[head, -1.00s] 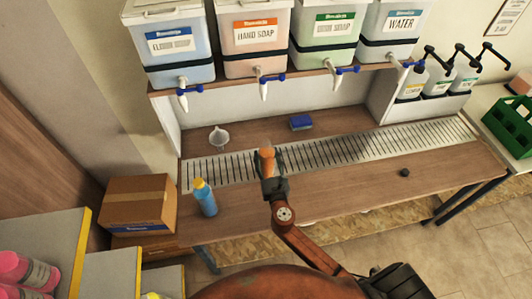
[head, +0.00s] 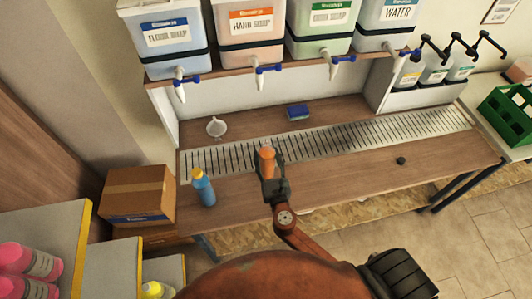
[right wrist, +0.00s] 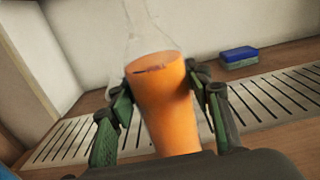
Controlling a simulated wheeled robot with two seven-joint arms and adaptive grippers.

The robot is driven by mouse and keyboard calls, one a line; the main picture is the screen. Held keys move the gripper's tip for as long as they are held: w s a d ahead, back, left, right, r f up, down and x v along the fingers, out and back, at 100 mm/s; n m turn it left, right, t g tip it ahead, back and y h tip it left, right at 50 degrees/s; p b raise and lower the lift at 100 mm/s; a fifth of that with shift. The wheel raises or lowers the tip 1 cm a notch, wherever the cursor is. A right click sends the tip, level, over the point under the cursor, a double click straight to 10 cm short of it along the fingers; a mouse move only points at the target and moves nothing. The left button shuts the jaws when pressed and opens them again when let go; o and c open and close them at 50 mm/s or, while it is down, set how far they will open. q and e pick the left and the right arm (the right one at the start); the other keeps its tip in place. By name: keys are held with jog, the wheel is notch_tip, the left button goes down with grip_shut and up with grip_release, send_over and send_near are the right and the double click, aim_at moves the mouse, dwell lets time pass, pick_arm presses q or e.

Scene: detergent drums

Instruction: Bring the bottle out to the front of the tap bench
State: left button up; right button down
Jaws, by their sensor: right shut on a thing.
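My right gripper (head: 271,181) is shut on a bottle (head: 267,158), with its tip over the front edge of the drain grate in the head view. In the right wrist view the bottle (right wrist: 165,95) stands between both fingers, orange in its lower part, with a clear narrowing top above. Its base is hidden, so I cannot tell if it touches the bench. The tap bench (head: 345,185) has a wooden front strip before the grate (head: 335,143). My left gripper is not in view.
A blue bottle with a yellow cap (head: 203,188) stands on the strip to the left. A funnel (head: 217,127) and a blue sponge (head: 298,112) lie behind the grate. A small black object (head: 401,161) lies to the right.

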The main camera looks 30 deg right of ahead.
jog(key=shift+v, duration=3.35)
jog(key=c, duration=0.9)
grip_release()
jog(key=shift+c, duration=0.2)
jog(key=v, duration=1.2)
jog(key=shift+d, duration=0.1)
